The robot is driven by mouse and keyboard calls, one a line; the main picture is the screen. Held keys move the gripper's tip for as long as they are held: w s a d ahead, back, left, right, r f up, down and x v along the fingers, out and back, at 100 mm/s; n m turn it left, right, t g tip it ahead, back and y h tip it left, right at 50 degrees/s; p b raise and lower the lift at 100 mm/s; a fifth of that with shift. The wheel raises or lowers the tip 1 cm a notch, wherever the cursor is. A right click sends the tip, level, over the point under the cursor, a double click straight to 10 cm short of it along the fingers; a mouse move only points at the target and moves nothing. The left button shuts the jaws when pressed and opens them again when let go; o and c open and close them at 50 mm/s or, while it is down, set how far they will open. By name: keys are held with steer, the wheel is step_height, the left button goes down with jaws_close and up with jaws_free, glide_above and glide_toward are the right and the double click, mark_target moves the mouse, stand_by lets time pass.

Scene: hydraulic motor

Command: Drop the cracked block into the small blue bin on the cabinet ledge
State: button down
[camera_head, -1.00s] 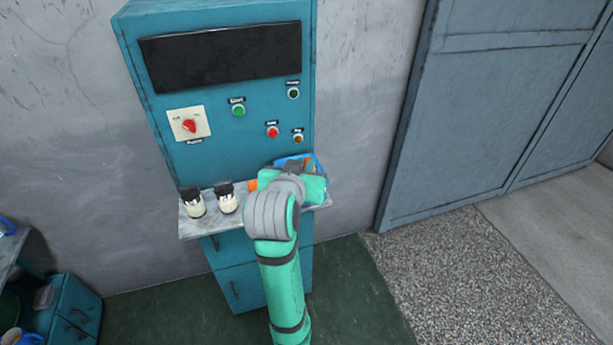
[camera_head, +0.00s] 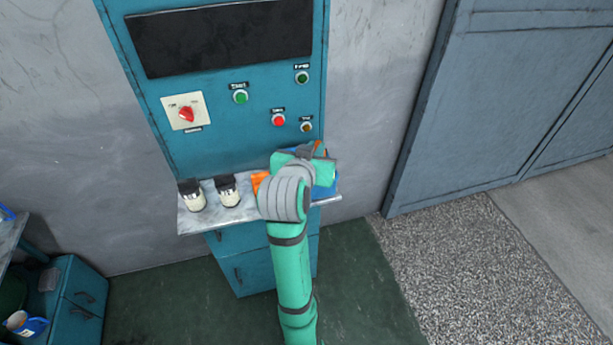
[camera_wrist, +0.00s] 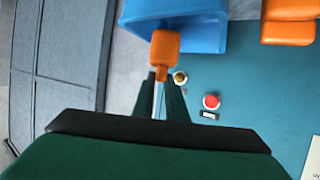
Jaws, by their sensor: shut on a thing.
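An orange block (camera_wrist: 165,47) is between my gripper's dark fingertips (camera_wrist: 161,84) in the wrist view, and a narrower orange part sits at the tips. No crack shows. Behind it, the small blue bin (camera_wrist: 182,32) fills the upper middle, and the block overlaps the bin's edge in the picture. I cannot tell whether the block is above the bin opening. In the head view the blue bin (camera_head: 326,190) is on the right of the ledge, mostly hidden by my arm. A bit of orange (camera_head: 320,147) shows near my wrist there; the fingers are hidden.
A second orange thing (camera_wrist: 288,22) lies beside the bin; it also shows on the ledge (camera_head: 259,182). The teal cabinet panel holds a red button (camera_head: 278,120) and other controls above the ledge.

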steer(key=shift+f, duration=0.65)
steer(key=shift+w+a+f, duration=0.1)
steer(key=shift+a+f, duration=0.1)
steer(key=shift+a, duration=0.05)
steer(key=c, duration=1.7)
jaws_free()
steer(key=shift+w, duration=0.1)
steer(key=v, duration=1.1)
steer(key=shift+d, duration=0.15)
steer(key=shift+f, duration=0.1)
